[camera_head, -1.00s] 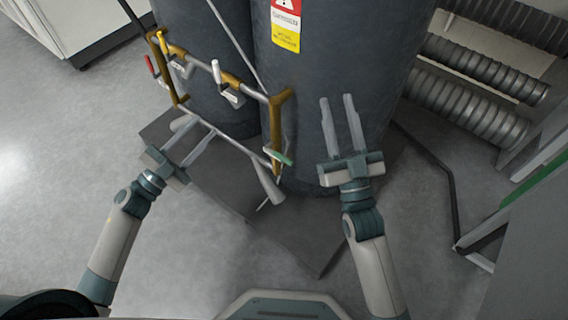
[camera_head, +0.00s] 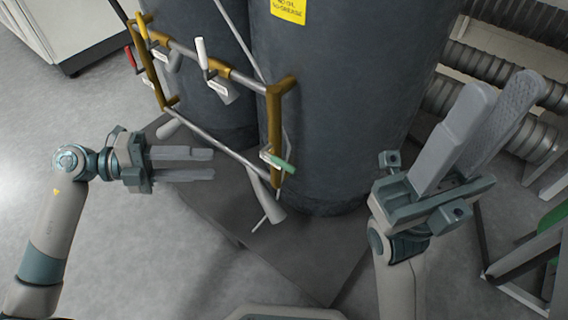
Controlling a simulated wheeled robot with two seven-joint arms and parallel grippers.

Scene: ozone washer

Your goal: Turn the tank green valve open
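The green valve handle (camera_head: 279,163) is a small green lever at the lower right corner of the brass and steel pipe frame (camera_head: 275,125), in front of the dark grey tank (camera_head: 340,110). My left gripper (camera_head: 213,164) is left of the valve, its two fingers pointing right toward it with a gap between them. It is open, empty and apart from the handle. My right gripper (camera_head: 510,92) is raised to the right of the tank, close to the camera, its fingers pointing up and apart. It looks open and empty.
White (camera_head: 201,52) and red (camera_head: 131,58) levers sit higher on the pipe frame. Grey cones hang below it, one (camera_head: 267,200) under the green valve. Ribbed ducts (camera_head: 470,70) stand at the right. The floor (camera_head: 110,240) at lower left is clear.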

